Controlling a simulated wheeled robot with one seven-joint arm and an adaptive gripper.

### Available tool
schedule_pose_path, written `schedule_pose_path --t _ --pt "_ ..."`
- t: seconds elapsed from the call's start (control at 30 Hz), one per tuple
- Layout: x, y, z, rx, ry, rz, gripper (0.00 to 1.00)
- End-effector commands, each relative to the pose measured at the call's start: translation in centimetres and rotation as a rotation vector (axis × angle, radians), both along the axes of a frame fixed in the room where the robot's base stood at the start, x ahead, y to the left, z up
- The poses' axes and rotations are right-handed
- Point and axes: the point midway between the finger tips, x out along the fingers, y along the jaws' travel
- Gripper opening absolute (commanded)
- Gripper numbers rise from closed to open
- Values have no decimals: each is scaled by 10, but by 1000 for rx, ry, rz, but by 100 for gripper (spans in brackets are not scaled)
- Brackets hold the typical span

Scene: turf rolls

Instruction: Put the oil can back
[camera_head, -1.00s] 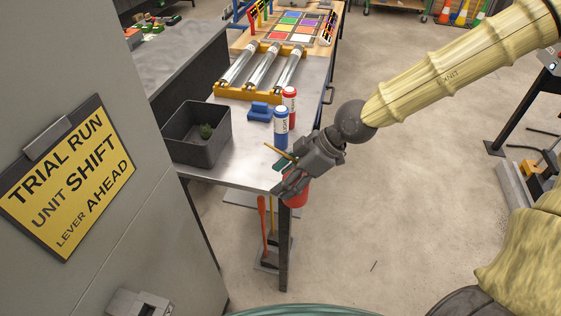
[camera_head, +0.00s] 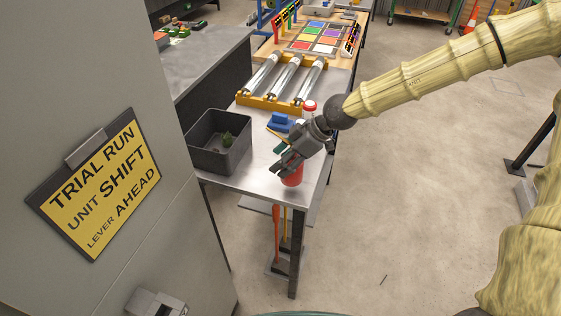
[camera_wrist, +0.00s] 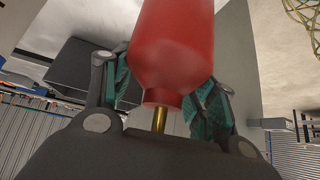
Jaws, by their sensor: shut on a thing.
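The oil can is a red can with a thin brass spout; in the wrist view its red body (camera_wrist: 172,50) sits between the teal-padded fingers. My gripper (camera_wrist: 165,90) is shut on it. In the head view my gripper (camera_head: 287,168) is over the near right part of the metal table (camera_head: 235,182). The red can (camera_head: 293,178) shows just below the fingers, close to the tabletop; I cannot tell whether it touches. The brass spout sticks out on the upper left side of the gripper. Part of the can is hidden by the fingers.
A dark grey bin (camera_head: 222,158) with a small green thing in it stands left of my gripper. Metal rollers (camera_head: 295,75) lie in a yellow frame farther back. Open floor is to the right.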

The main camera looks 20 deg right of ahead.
Motion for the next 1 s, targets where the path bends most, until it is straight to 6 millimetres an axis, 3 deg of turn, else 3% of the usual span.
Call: schedule_pose_path --t 0.37,0.7,1.0 --pt "21 2 -2 0 0 1 0" --pt "19 2 -34 0 0 2 0" --pt "19 2 -36 0 -2 2 0"
